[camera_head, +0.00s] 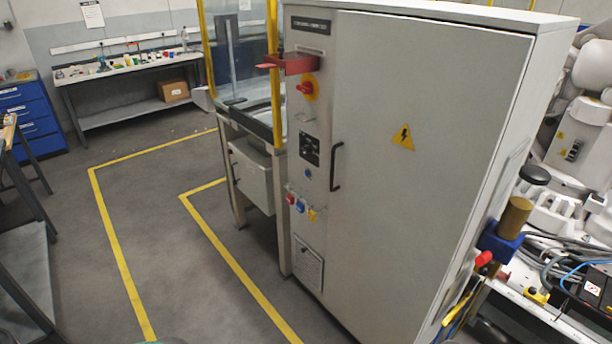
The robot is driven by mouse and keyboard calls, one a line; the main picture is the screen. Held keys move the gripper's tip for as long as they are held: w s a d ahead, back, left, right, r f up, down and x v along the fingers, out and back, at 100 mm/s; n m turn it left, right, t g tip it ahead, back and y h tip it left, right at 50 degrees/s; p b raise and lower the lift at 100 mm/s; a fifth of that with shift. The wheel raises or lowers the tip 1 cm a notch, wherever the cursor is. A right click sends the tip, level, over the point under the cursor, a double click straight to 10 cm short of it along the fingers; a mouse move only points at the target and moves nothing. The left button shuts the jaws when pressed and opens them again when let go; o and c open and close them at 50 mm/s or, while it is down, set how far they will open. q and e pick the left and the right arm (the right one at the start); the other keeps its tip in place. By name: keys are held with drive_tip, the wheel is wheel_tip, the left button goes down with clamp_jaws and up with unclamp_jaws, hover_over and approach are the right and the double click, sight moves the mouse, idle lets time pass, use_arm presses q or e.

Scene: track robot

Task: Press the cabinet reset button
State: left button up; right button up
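A tall light grey electrical cabinet (440,110) fills the middle right, its door shut, with a black handle (336,167) and a yellow lightning sign (403,138). A narrow control strip runs down its left side. On it are a red rotary switch on yellow (306,88), a black panel (309,149) and a small round blue button (308,174). Which one is the reset button I cannot read. A red bracket (290,64) sticks out above the switch. Neither gripper can be made out in view.
Red, blue and yellow sockets (300,206) sit lower on the strip. A yellow-framed glass enclosure (240,60) adjoins the cabinet's left. Open grey floor (150,230) with yellow lines lies left. A cluttered bench (560,318) stands right, a workbench (125,72) and blue drawers (30,115) behind.

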use_arm(q)
clamp_jaws()
idle(1.7)
